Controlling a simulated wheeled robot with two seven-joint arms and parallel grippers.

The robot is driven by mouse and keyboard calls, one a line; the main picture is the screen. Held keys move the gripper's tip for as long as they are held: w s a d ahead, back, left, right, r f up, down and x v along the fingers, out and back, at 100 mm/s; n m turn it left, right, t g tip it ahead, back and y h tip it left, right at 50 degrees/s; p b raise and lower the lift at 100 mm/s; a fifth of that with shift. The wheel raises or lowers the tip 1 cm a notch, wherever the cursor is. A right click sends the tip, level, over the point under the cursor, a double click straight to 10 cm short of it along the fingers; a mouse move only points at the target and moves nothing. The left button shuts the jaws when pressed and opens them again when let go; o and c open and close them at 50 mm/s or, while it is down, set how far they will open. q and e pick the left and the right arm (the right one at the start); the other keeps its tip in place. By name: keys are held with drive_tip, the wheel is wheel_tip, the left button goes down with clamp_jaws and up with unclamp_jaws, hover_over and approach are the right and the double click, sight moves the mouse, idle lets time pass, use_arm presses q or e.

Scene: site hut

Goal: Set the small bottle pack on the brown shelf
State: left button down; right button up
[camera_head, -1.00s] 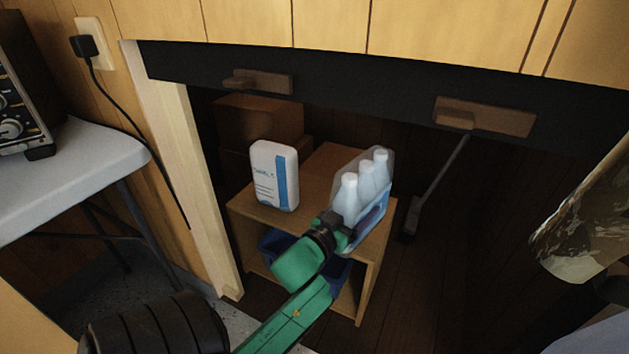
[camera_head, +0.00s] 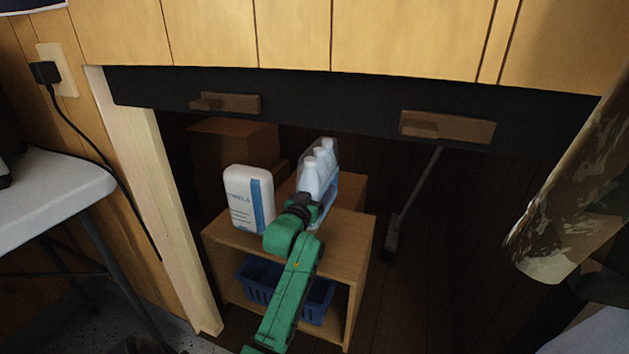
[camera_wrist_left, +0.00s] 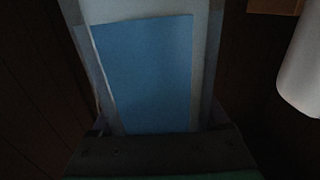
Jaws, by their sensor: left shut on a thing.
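The small bottle pack (camera_head: 319,172), several white bottles in clear wrap with a blue label, is at the brown shelf (camera_head: 342,238). My left gripper (camera_head: 304,203) is shut on the near end of the pack. The pack is upright over the shelf's top board; I cannot tell whether it touches the board. In the left wrist view the pack's blue label (camera_wrist_left: 148,75) fills the middle, right against the gripper. My right gripper is not in view.
A white package with a blue stripe (camera_head: 249,198) stands on the shelf top, left of the pack. A blue basket (camera_head: 262,281) sits on the level below. A brown box (camera_head: 232,152) is behind. A dark overhead beam (camera_head: 330,100) spans the opening. A broom-like tool (camera_head: 392,235) leans at right.

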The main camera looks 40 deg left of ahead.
use_arm(q)
wheel_tip(320, 180, down, 5)
drive_tip(key=shift+r+b, duration=0.1)
drive_tip(key=shift+b, duration=0.75)
wheel_tip(320, 180, down, 3)
drive_tip(key=shift+f+b, duration=0.1)
drive_tip(key=shift+b, duration=0.7)
drive_tip(key=shift+f+b, duration=0.35)
drive_tip(key=shift+f, duration=0.7)
drive_tip(key=shift+r, duration=0.15)
unclamp_jaws()
drive_tip(key=shift+f, duration=0.35)
drive_tip(key=shift+d+r, duration=0.1)
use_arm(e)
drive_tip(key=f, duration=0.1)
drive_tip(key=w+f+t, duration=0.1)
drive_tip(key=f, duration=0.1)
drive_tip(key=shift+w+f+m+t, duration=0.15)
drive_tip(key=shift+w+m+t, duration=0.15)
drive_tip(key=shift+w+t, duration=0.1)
use_arm(q)
drive_tip(key=shift+s, duration=0.1)
